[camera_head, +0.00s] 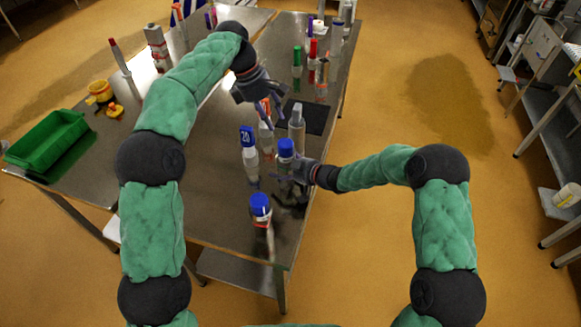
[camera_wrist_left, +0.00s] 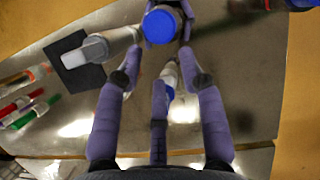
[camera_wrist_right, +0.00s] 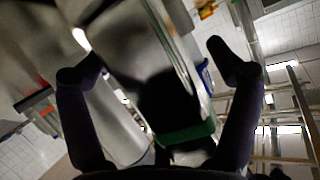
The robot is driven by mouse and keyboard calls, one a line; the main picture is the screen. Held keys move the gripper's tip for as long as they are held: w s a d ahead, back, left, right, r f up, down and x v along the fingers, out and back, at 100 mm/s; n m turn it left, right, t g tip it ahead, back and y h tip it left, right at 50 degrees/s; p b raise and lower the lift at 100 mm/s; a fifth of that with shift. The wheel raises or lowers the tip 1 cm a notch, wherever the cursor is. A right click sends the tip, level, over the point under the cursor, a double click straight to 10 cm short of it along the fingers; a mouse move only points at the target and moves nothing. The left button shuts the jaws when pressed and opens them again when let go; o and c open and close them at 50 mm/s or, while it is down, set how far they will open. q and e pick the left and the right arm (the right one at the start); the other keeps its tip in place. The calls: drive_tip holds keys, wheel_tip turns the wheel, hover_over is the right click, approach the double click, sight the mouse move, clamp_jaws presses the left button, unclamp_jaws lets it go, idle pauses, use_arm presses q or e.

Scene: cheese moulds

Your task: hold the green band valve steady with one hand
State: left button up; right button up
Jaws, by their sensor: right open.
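I cannot tell for sure which thing is the green band valve. A slim upright piece with a green top (camera_head: 297,57) stands toward the back of the table. A green strip (camera_wrist_right: 190,132) crosses a dark, blurred shape in the right wrist view; what it belongs to is unclear. My left gripper (camera_head: 268,98) is open above the middle of the table; its spread fingers also show in the left wrist view (camera_wrist_left: 160,80). My right gripper (camera_head: 290,178) is open low by the near right edge, its fingers beside a blue-capped bottle (camera_head: 286,149). The same blue cap shows in the left wrist view (camera_wrist_left: 162,24).
Close by stand a bottle with a blue "20" top (camera_head: 249,136), another blue-capped bottle (camera_head: 260,204) and a grey bottle (camera_head: 297,120) at the black mat (camera_head: 316,118). A green crate (camera_head: 48,139) is at the far left. Several upright pieces crowd the back. The table's front left is clear.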

sight(287, 143)
drive_tip(key=shift+w+a, duration=0.15)
